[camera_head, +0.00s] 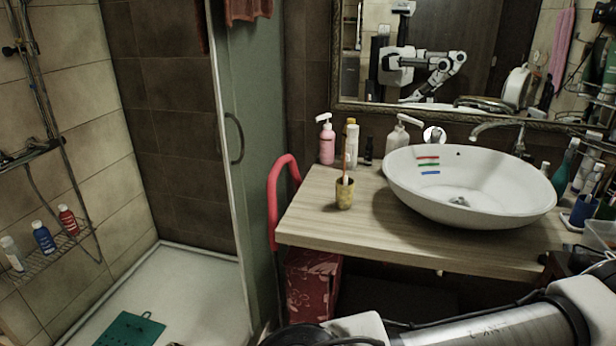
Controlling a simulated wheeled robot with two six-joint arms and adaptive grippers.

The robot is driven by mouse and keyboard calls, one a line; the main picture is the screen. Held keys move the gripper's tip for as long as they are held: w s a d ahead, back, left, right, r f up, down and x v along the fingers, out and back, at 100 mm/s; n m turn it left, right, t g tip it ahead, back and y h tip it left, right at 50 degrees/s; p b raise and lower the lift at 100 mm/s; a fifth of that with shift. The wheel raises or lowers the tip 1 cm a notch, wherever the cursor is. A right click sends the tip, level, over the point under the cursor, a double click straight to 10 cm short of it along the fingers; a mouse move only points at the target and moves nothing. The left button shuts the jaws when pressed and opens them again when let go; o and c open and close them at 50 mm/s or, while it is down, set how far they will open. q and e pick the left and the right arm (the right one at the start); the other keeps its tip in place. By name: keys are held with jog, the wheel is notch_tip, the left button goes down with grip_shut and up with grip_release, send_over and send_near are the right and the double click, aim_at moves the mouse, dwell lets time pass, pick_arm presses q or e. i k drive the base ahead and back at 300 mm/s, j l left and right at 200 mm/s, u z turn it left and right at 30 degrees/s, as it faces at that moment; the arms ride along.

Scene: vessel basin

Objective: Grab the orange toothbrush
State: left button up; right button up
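A toothbrush (345,169) stands upright in a yellowish patterned cup (344,194) near the front left of the wooden counter. It looks white with an orange-red part, and its lower end is hidden in the cup. Three short stripes, red, green and blue (429,165), show on the inner left wall of the white basin; I cannot tell whether they are marks or thin objects. One of my arms lies across the bottom right, below the counter, but neither gripper shows.
The wooden counter (310,224) has free room left and front of the cup. Behind stand a pink pump bottle (326,140) and a white pump bottle (398,135). The white basin (520,205) fills the right. A red curved rail (273,200) borders the counter's left end.

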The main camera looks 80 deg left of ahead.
aim_at(346, 157)
jog(key=j+u, duration=0.2)
jog(key=u, duration=0.25)
jog(key=j+u, duration=0.15)
jog(key=u, duration=0.35)
jog(key=j+u, duration=0.15)
jog(key=u, duration=0.3)
jog(key=i+j+u, duration=0.1)
jog(key=u, duration=0.4)
jog(key=i+j+u, duration=0.1)
jog(key=u, duration=0.35)
